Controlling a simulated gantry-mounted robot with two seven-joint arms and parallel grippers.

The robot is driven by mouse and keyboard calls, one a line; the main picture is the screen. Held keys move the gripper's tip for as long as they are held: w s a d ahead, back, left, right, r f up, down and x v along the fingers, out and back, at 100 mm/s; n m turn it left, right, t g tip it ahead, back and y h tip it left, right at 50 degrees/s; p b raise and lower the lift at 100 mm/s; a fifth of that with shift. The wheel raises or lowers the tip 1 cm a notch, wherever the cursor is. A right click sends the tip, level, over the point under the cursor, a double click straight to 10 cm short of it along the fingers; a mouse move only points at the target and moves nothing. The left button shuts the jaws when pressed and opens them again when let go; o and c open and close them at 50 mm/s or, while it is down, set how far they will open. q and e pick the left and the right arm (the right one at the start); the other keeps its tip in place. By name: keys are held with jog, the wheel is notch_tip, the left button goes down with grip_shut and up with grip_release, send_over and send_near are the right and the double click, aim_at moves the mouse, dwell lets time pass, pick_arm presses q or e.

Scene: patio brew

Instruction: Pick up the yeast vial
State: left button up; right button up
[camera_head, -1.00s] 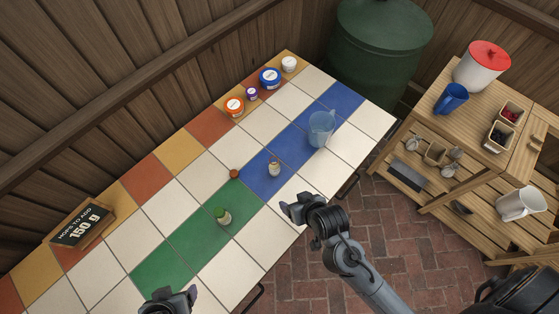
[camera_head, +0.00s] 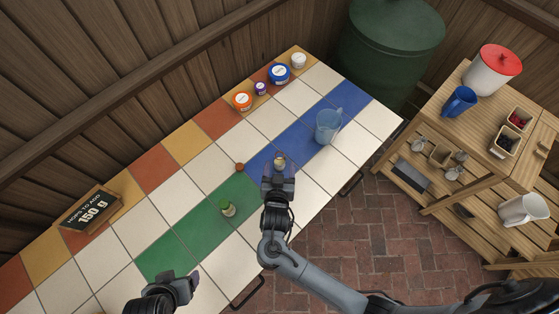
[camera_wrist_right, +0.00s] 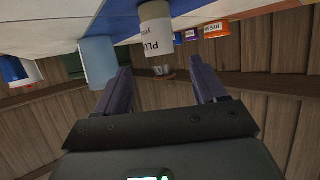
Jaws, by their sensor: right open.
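A small vial (camera_head: 280,161) with a pale label stands on the blue tiles of the table. In the right wrist view it appears upside down (camera_wrist_right: 156,38), its label starting "PLU"; the smaller line is unreadable. My right gripper (camera_head: 279,172) is open and empty, right at this vial. In the wrist view the vial lines up with the gap between the fingers, just beyond their tips. A second, green-capped vial (camera_head: 227,209) stands on the green tiles. My left gripper (camera_head: 188,284) is at the bottom edge; its jaws are unclear.
A clear blue pitcher (camera_head: 328,126) stands behind and right of the vial. A small brown round item (camera_head: 239,168) lies to its left. Several lidded tubs, one orange (camera_head: 242,101), line the back edge. A sign (camera_head: 91,210) stands far left. White tiles between are bare.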

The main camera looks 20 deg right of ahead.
aim_at(280, 155)
jog(key=shift+b+x, duration=0.65)
jog(key=shift+x, duration=2.9)
jog(key=shift+a+f, duration=0.15)
jog(key=c, duration=1.1)
jog(key=shift+r, duration=0.25)
